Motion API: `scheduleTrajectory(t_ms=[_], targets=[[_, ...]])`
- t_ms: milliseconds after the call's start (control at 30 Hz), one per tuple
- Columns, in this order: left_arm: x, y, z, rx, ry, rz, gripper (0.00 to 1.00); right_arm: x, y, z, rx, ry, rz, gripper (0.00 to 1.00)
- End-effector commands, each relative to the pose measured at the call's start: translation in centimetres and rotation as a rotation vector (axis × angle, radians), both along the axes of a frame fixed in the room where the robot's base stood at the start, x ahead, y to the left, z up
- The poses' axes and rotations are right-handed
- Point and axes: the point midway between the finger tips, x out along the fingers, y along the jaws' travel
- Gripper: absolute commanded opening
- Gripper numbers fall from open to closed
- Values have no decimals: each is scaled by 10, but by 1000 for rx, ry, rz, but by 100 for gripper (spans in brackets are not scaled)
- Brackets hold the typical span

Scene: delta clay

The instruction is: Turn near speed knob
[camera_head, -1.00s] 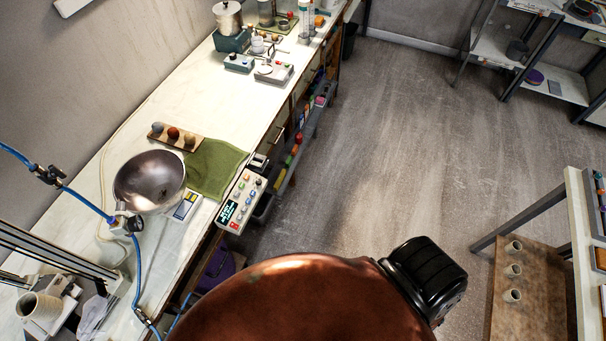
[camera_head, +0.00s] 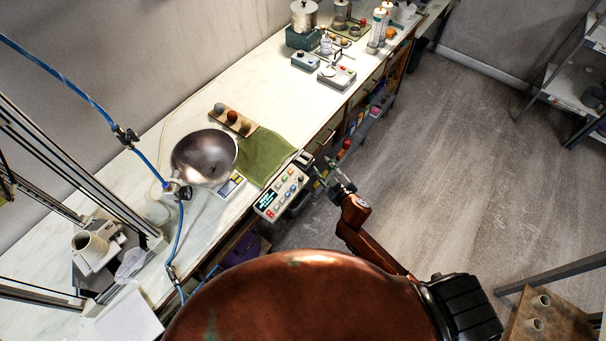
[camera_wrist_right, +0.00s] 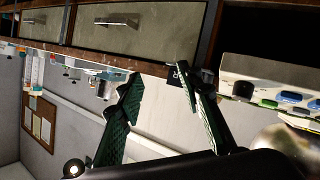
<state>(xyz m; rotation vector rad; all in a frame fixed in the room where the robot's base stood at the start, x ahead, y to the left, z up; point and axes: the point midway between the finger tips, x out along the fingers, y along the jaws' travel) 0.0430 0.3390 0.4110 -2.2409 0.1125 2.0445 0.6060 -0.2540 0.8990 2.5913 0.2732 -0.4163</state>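A control panel (camera_head: 280,196) with a dark green-lit display and several coloured knobs or buttons sits at the bench's front edge. I cannot tell which control is the near speed knob. My right gripper (camera_head: 322,178) is just right of the panel, over the bench edge, apart from it as far as I can see. In the right wrist view its two green-padded fingers (camera_wrist_right: 160,82) are spread with nothing between them. The panel's controls (camera_wrist_right: 285,97) show there to the right of the fingers. My left gripper is not in view.
A metal bowl (camera_head: 204,158), a green cloth (camera_head: 262,158) and a board with balls (camera_head: 243,126) lie behind the panel. Two small devices (camera_head: 338,76) (camera_head: 306,61) stand farther along the bench. A blue hose (camera_head: 85,95) crosses the left. Floor right of the bench is open.

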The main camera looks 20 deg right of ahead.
Motion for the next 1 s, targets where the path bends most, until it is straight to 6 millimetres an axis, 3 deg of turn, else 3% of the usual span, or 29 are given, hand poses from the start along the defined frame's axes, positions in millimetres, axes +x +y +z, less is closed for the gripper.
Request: scheduleTrajectory(t_ms=[33, 167, 300, 400, 500, 567, 600, 733, 800, 900, 1000], targets=[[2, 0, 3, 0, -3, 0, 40, 9, 14, 34, -5, -58, 35, 34], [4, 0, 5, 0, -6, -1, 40, 30, 68, 104, -36, -215, 206, 34], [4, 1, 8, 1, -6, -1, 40, 28, 158, 172, -113, -382, 532, 34], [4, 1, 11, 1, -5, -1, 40, 2, 222, 195, -221, -438, 834, 34], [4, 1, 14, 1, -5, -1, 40, -35, 256, 178, -397, -382, 1150, 34], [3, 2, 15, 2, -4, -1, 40, -51, 252, 154, -529, -288, 1304, 34], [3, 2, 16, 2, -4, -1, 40, -57, 239, 138, -619, -210, 1380, 34], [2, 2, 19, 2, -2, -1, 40, -55, 169, 98, -892, 73, 1489, 34], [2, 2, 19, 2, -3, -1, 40, -48, 130, 89, -1002, 204, 1486, 34], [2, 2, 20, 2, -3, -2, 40, -40, 90, 86, -1101, 330, 1461, 34], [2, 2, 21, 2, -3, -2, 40, -37, 73, 82, -1141, 387, 1444, 34]])
